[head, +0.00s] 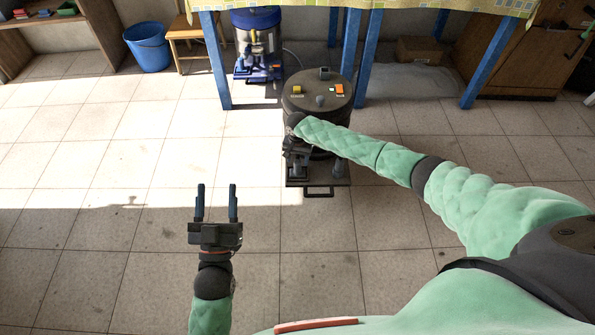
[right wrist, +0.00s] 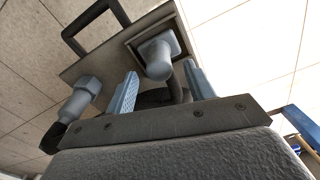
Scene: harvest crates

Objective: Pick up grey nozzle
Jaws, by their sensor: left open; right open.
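My right gripper (head: 297,165) points down at the left side of the dark platform at the foot of a black drum. In the right wrist view its open fingers (right wrist: 162,69) straddle a grey rounded piece (right wrist: 157,57) standing in a square socket, apparently a grey nozzle. Whether the fingers touch it I cannot tell. A second grey piece with a hexagonal end (right wrist: 82,97) lies left of the fingers in that view. A grey piece (head: 338,166) also shows on the platform's right side. My left gripper (head: 216,203) is open and empty above bare floor.
The drum (head: 318,95) has small coloured pieces on its lid. The platform has a dark loop handle (head: 318,194) at its front. Behind stand a blue-legged table (head: 215,60), a blue vacuum-like machine (head: 257,45) and a blue bucket (head: 148,47). The tiled floor at left is clear.

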